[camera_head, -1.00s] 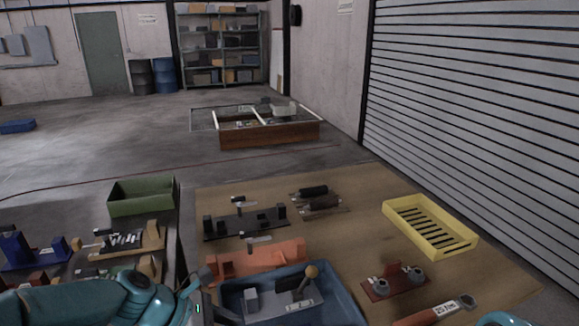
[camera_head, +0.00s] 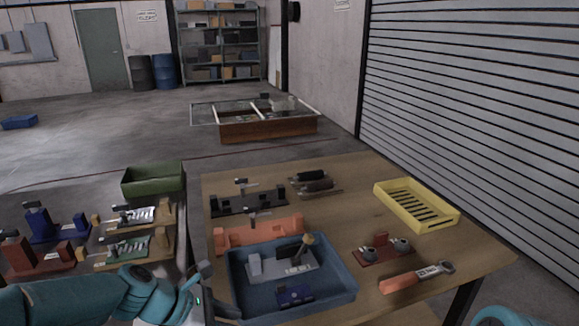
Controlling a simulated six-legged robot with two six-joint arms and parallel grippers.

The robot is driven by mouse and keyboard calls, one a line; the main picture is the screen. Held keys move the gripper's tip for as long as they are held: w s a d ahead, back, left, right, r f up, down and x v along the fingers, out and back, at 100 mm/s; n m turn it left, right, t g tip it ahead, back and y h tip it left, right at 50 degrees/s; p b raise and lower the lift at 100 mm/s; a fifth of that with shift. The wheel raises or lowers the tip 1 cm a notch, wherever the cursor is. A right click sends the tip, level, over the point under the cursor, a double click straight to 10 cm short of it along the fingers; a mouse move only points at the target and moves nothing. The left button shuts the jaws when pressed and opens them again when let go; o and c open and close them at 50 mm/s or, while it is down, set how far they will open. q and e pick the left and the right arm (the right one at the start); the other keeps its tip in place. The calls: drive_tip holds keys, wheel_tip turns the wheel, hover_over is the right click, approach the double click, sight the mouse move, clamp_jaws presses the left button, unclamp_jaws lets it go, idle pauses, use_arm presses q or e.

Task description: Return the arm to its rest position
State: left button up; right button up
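My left arm (camera_head: 75,298) is teal and comes in along the bottom left edge. My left gripper (camera_head: 217,292) is at the left side of a blue tray (camera_head: 341,289), with its two dark fingers apart and nothing visible between them. Whether it touches the tray I cannot tell. Only a small teal part of my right arm (camera_head: 503,316) shows at the bottom right corner; its gripper is out of view.
The tray holds a grey fixture (camera_head: 290,265) and a blue part (camera_head: 295,296). An orange-handled tool (camera_head: 402,281), a red fixture (camera_head: 383,252) and a yellow slotted crate (camera_head: 386,198) lie to the right. A green bin (camera_head: 153,181) and several fixtures stand left.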

use_arm(q)
drive_tip(key=s+f+m+g+y, duration=0.1)
drive_tip(key=s+f+m+y, duration=0.1)
drive_tip(key=s+f+m, duration=0.7)
drive_tip(key=s+f+m+g+y, duration=0.1)
drive_tip(key=s+f+m+y, duration=0.2)
drive_tip(key=s+f+m, duration=0.7)
wheel_tip(320, 180, down, 9)
drive_tip(key=shift+s+a+f+g+p, duration=0.2)
drive_tip(key=shift+s+g+p, duration=0.15)
drive_tip(key=shift+s, duration=0.8)
